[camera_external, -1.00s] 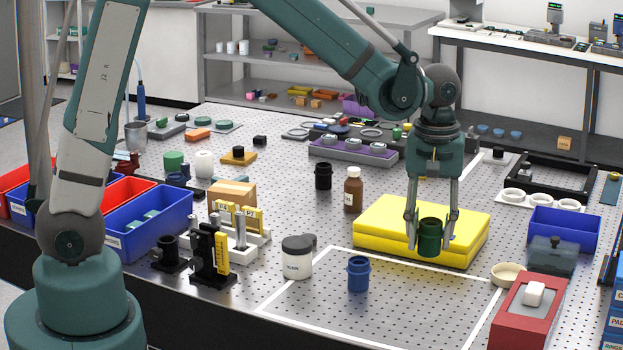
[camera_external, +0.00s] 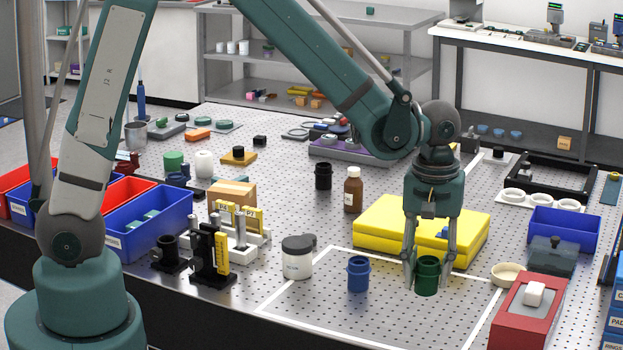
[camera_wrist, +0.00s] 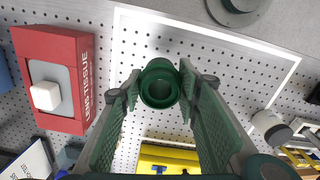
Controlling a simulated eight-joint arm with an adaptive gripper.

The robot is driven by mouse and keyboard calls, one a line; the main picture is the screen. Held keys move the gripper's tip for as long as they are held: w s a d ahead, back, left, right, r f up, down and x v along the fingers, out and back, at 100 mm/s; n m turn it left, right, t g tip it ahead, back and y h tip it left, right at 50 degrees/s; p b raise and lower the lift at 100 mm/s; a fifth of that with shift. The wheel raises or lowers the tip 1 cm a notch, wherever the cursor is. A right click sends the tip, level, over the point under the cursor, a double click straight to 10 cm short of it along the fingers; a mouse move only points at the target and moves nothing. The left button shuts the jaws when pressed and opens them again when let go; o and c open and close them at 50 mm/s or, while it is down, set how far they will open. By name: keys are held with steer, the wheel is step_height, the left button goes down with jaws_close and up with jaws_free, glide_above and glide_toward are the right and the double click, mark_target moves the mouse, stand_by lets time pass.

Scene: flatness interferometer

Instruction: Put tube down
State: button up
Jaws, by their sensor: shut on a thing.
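The green tube (camera_external: 427,276) is short and dark green with an open top, held upright. My gripper (camera_external: 428,280) is shut on it, one finger on each side. In the external view the tube is low over the white-outlined area (camera_external: 345,322) of the perforated table; I cannot tell if its base touches. In the wrist view the green tube (camera_wrist: 159,84) shows its round opening between the fingertips of my gripper (camera_wrist: 159,90), inside the white outline. A blue tube (camera_external: 358,274) stands upright in the outlined area to the left.
A yellow foam block (camera_external: 375,222) lies behind my gripper. A red lens tissue box (camera_external: 527,312) stands to the right, with a tan dish (camera_external: 507,273) near it. A white-labelled jar (camera_external: 297,258) stands left of the blue tube. The front of the outlined area is clear.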

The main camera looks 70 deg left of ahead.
steer(key=shift+f, duration=0.15)
steer(key=shift+f, duration=2.8)
steer(key=shift+f, duration=2.1)
steer(key=shift+f, duration=0.15)
steer(key=o, duration=0.9)
steer(key=shift+r, duration=0.2)
steer(key=shift+r, duration=6)
